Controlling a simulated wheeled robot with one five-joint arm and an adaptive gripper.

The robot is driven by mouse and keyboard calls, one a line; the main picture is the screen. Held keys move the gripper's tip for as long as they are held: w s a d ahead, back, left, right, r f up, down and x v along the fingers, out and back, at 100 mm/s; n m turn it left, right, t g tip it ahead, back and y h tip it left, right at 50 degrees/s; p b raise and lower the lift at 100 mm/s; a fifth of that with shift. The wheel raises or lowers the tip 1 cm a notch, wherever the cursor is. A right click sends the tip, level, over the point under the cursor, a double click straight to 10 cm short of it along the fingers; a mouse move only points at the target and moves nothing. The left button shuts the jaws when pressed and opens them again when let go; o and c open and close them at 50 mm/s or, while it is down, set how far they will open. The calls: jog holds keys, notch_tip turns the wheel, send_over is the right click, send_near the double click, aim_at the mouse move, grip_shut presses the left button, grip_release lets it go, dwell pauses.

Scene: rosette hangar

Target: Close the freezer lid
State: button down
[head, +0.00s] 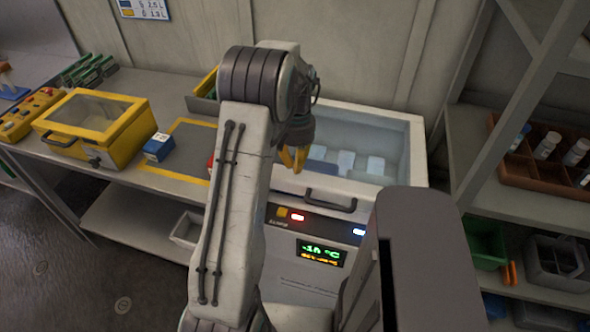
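The freezer (418,150) is a white chest at the centre right, with its top opening uncovered in view. Several pale packs (346,161) lie inside its light-blue interior. A dark bar handle (330,199) sits on a white panel along the front of the opening; I cannot tell whether this panel is the lid. My gripper (293,159), with yellow fingers, hangs over the left part of the opening, behind the handle and apart from it. Nothing shows between the fingers, but their gap is too small to judge. My arm hides the freezer's left side.
A yellow box with a clear lid (97,125), a blue box (158,147) and a yellow-edged grey mat (187,143) are on the left bench. A shelf rack (480,207) with a brown bottle tray (533,183) stands close at right. The wall is directly behind the freezer.

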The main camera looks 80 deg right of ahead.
aim_at(295, 181)
jog(key=shift+a+f+p, duration=0.15)
jog(key=shift+f+p, duration=0.75)
jog(key=shift+p, duration=0.1)
jog(key=shift+a+f, duration=0.1)
jog(key=shift+f, duration=1.15)
jog(key=shift+f, duration=0.1)
